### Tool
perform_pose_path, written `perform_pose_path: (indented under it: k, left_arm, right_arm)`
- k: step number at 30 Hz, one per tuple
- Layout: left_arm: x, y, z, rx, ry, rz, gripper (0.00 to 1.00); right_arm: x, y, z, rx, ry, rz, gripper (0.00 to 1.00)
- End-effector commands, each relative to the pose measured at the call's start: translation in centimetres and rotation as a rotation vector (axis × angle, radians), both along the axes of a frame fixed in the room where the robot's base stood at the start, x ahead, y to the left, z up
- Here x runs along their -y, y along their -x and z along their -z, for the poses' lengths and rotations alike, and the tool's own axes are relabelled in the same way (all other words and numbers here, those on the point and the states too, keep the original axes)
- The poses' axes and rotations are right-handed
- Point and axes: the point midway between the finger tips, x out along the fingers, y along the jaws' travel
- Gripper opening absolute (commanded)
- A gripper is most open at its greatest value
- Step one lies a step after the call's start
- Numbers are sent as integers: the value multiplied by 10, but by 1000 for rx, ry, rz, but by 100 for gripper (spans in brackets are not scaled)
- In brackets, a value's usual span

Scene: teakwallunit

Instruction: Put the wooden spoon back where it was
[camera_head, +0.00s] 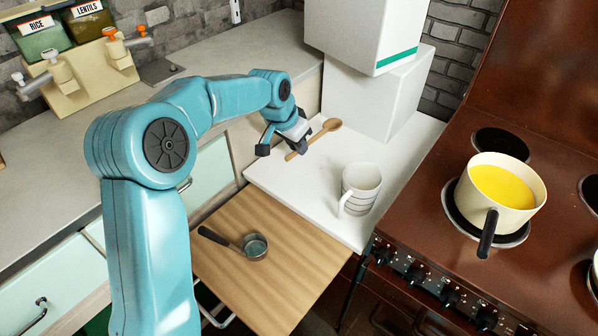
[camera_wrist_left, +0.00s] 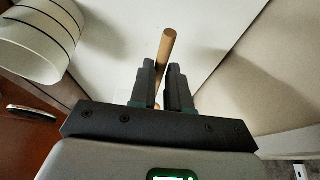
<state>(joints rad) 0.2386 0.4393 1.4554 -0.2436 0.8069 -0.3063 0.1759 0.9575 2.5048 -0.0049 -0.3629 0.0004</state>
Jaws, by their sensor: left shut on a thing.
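The wooden spoon (camera_head: 316,136) is over the white tabletop, its round bowl towards the back right and its handle end towards the front left. My left gripper (camera_head: 284,143) is at the handle. In the left wrist view the light brown handle (camera_wrist_left: 167,45) runs between the two dark fingers of this gripper (camera_wrist_left: 160,78), which is shut on it. The fingers hide part of the handle. I cannot tell whether the spoon touches the tabletop. My right gripper is not in view.
A striped white mug (camera_head: 360,188) stands on the white tabletop (camera_head: 290,185); white boxes (camera_head: 375,95) are stacked behind. On the right, a pot of yellow liquid (camera_head: 502,190) is on the brown stove. A small dark-handled pan (camera_head: 254,246) lies on the pull-out wooden board (camera_head: 275,290).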

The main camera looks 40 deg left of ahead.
Motion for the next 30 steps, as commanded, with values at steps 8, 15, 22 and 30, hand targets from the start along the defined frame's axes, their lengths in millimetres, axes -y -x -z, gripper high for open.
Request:
perform_pose_path:
  k: [8,15,22,30]
  left_arm:
    - [0,0,51,0,1,0,0]
    - [0,0,77,-3,2,0,0]
    - [0,0,92,1,0,0,0]
    - [0,0,95,1,0,0,26]
  right_arm:
    - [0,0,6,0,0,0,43]
    - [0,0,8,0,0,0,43]
    - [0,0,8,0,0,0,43]
    - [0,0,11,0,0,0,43]
